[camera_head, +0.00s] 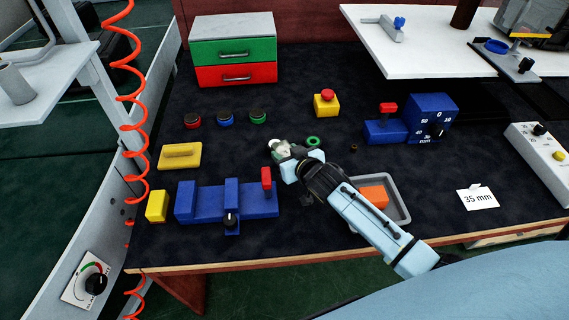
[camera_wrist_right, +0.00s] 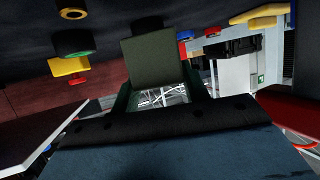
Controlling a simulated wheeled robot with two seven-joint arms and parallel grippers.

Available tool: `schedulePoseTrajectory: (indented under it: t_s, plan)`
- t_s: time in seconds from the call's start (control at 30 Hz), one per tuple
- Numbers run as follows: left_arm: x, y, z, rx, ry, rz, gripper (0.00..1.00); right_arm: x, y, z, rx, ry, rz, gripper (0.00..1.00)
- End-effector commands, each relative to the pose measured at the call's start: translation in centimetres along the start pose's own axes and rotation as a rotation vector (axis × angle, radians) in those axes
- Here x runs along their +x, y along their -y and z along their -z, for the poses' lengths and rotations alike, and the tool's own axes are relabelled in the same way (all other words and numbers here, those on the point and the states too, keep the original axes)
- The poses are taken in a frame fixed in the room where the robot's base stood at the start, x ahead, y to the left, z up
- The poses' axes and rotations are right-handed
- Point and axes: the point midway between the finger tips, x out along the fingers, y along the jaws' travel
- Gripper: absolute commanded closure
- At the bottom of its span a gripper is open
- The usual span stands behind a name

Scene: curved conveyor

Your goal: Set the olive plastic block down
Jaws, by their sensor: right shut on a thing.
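The olive block (camera_wrist_right: 160,62) shows in the right wrist view as a dark green, square-faced piece between the two fingers of my right gripper (camera_wrist_right: 162,90). The gripper is shut on it. In the head view my right gripper (camera_head: 281,151) is over the middle of the dark table, just left of a green ring (camera_head: 313,141). I cannot make out the block clearly there, as the gripper hides most of it. I cannot tell whether the block touches the table. My left gripper is not in view.
A grey tray (camera_head: 402,205) with an orange block (camera_head: 375,196) lies beneath my right forearm. A blue fixture (camera_head: 207,203) with a red-topped part stands to the left front.

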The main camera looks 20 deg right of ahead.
Motion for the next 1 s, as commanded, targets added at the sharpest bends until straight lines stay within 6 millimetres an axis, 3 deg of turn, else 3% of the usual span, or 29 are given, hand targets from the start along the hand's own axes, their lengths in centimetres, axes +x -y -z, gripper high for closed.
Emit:
schedulePoseTrajectory:
  t_s: [0.3, 0.5, 0.7, 0.73, 0.87, 1.0]
  plan:
    - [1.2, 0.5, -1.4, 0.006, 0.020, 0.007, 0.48, 1.4, 0.0, -3.4, 0.001, -0.001, 0.000, 0.80]
    - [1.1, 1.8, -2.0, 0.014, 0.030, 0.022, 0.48, 1.5, 0.0, -3.4, 0.001, -0.003, 0.000, 0.80]
    - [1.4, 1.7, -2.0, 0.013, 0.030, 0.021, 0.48, 1.6, 0.0, -3.8, 0.001, -0.002, 0.000, 0.80]
    - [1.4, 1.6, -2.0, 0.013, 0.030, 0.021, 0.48, 1.6, 0.0, -3.9, 0.000, -0.001, 0.000, 0.52]
    - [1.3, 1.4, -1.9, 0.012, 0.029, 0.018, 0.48, 1.6, 0.0, -3.8, 0.000, -0.001, 0.000, 0.35]
    - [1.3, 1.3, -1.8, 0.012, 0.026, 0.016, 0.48, 1.6, 0.0, -3.8, 0.000, -0.001, 0.000, 0.33]
